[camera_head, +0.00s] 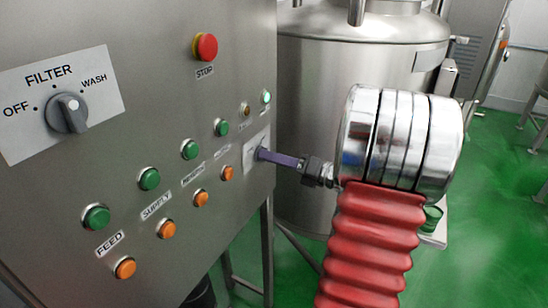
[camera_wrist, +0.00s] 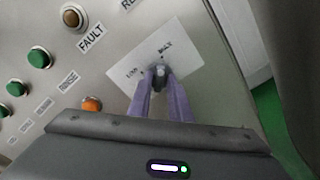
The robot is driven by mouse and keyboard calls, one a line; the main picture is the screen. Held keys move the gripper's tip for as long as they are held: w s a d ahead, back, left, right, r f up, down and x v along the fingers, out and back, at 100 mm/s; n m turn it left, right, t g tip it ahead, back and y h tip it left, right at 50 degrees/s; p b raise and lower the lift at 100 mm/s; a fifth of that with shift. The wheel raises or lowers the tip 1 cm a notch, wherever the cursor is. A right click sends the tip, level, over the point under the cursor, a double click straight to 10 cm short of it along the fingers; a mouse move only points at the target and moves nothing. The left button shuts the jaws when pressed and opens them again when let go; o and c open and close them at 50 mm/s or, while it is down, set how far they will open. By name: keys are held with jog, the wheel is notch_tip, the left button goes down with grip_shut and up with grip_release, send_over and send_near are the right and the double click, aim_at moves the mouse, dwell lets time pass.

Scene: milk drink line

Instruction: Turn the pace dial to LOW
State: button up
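The pace dial (camera_wrist: 160,72) is a small dark grey knob on a white plate (camera_wrist: 185,58) with blurred lettering, one mark at the left and one at the upper right. The plate also shows in the head view (camera_head: 249,158) near the cabinet's right edge. My gripper (camera_wrist: 161,80) has its two purple fingers on either side of the knob, their tips against it, and appears shut on it. In the head view my gripper (camera_head: 262,153) reaches the plate from the right and hides the knob. The knob's exact pointing direction is hard to read.
The steel panel (camera_head: 150,110) carries a FILTER switch (camera_head: 67,112), a red STOP button (camera_head: 204,47), and several green and orange buttons. An orange button (camera_wrist: 91,104) is close left of my fingers. A steel tank (camera_head: 310,90) stands behind my arm.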

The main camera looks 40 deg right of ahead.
grip_shut()
jog(key=shift+f+n, duration=0.1)
jog(key=shift+n, duration=0.2)
jog(key=n, duration=1.7)
dwell(0.4)
dwell(0.4)
